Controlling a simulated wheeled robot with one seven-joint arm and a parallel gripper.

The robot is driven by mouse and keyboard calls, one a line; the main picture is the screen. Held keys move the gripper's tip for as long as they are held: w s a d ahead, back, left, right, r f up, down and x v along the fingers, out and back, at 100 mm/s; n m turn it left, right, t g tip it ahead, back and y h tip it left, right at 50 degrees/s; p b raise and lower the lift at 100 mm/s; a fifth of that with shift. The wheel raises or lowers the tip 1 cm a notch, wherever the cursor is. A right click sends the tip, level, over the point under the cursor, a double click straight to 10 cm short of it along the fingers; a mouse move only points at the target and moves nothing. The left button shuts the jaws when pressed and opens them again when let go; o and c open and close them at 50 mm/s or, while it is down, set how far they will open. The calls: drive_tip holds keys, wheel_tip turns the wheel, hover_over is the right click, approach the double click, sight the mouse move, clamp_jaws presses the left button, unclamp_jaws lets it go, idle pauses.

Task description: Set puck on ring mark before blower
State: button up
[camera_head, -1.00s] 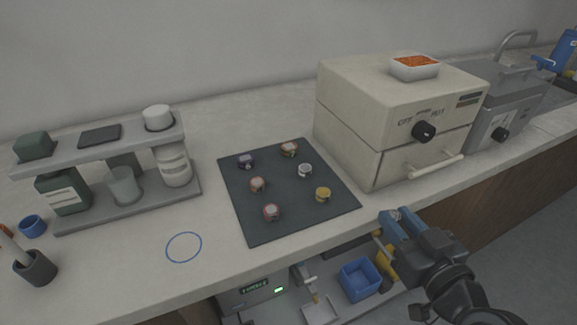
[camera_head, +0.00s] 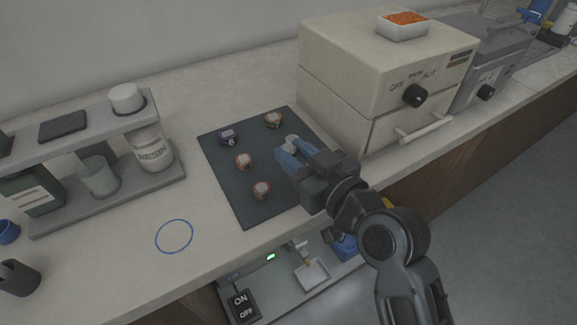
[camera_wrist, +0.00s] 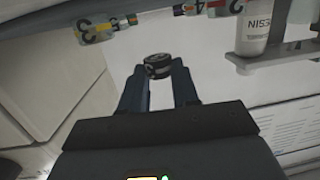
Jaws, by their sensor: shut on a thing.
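My gripper (camera_head: 290,150) is over the right part of the dark mat (camera_head: 237,204), fingers pointing toward the wall. In the wrist view, it is shut on a small dark puck with pale marks (camera_wrist: 157,66), held between the fingertips. In the head view a pale grey round shape shows at the fingertips; I cannot tell whether it is the held puck or one on the mat. The blue ring mark (camera_head: 174,236) is on the counter, left of the mat, and is empty. The blower is not clearly identifiable.
Several pucks stand on the mat, among them a purple one (camera_head: 228,137) and a red one (camera_head: 262,190). A rack with bottles (camera_head: 110,190) stands left. A cream oven (camera_head: 370,75) stands right. Counter around the ring is clear.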

drive_tip(key=shift+w+a+f, duration=0.15)
drive_tip(key=shift+a+f, duration=0.25)
drive_tip(key=shift+a, duration=0.15)
drive_tip(key=shift+f, duration=1.95)
drive_tip(key=shift+f, duration=0.1)
drive_tip(key=o, duration=0.8)
drive_tip(key=shift+b, duration=0.3)
drive_tip(key=shift+c, duration=0.2)
drive_tip(key=shift+s+d, duration=0.2)
drive_tip(key=b+v, duration=0.1)
drive_tip(key=v, duration=1)
drive_tip(key=shift+s+b, duration=0.25)
drive_tip(key=shift+b, duration=0.1)
drive_tip(key=shift+d, duration=0.15)
